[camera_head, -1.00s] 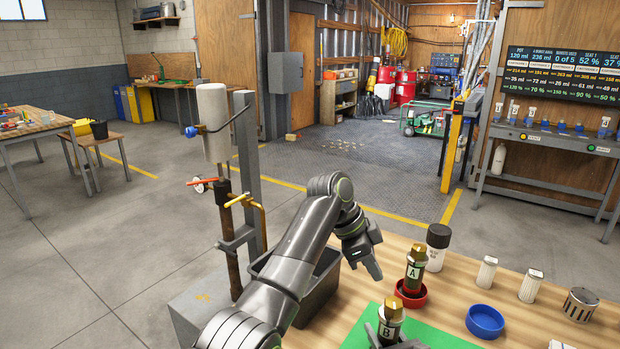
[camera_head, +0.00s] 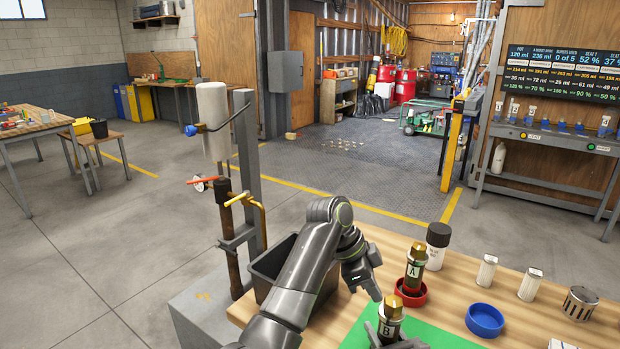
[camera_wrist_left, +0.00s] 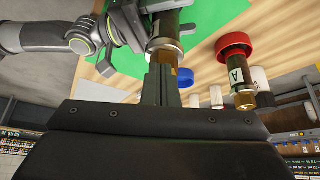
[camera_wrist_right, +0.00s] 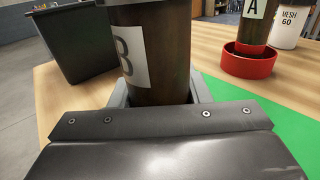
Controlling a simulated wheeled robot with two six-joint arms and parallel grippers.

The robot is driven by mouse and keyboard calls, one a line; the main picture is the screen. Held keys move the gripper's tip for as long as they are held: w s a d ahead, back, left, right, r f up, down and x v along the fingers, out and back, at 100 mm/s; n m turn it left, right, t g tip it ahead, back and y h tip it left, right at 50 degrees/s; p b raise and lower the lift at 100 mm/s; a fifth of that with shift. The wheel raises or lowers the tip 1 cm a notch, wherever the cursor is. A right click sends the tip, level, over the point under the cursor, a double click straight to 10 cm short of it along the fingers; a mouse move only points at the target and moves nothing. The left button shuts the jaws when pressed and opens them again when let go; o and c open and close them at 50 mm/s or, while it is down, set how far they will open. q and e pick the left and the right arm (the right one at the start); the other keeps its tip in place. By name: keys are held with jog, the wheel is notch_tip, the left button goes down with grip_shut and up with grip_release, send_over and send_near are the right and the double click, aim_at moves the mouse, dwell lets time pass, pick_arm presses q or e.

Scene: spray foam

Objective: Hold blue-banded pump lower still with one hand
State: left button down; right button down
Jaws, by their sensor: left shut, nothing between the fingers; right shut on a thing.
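Pump B (camera_head: 389,328), a dark cylinder with a metal collar, brass top and white "B" label, stands upright near the green mat's front. My right gripper (camera_head: 396,345) is shut around its body; the label (camera_wrist_right: 131,55) shows up close in the right wrist view. No blue band is visible on it. My left gripper (camera_head: 377,295) is shut and empty, just above and left of the brass top. In the left wrist view its closed fingers (camera_wrist_left: 160,85) overlap the brass top; contact cannot be told. Pump A (camera_head: 414,270) stands in a red cup (camera_head: 411,294).
A blue ring-shaped cup (camera_head: 485,320), white containers (camera_head: 487,271) and a perforated metal cup (camera_head: 580,304) stand to the right. A black-lidded jar (camera_head: 438,246) is behind pump A. A dark bin (camera_head: 272,262) and a metal stand (camera_head: 250,180) are left. The green mat (camera_head: 450,338) is partly bare.

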pick_arm(q)
jog(key=shift+f, duration=1.15)
jog(key=shift+d, duration=0.3)
jog(key=shift+w+d+r, duration=0.1)
jog(key=shift+w+d, duration=0.05)
jog(key=shift+w, duration=0.45)
pick_arm(e)
jog(key=shift+a, duration=0.1)
dwell(0.4)
pick_arm(q)
jog(key=shift+w+a, duration=0.1)
jog(key=shift+a, duration=0.3)
notch_tip(320, 180, up, 6)
jog(key=shift+a+f, duration=0.1)
dwell(0.3)
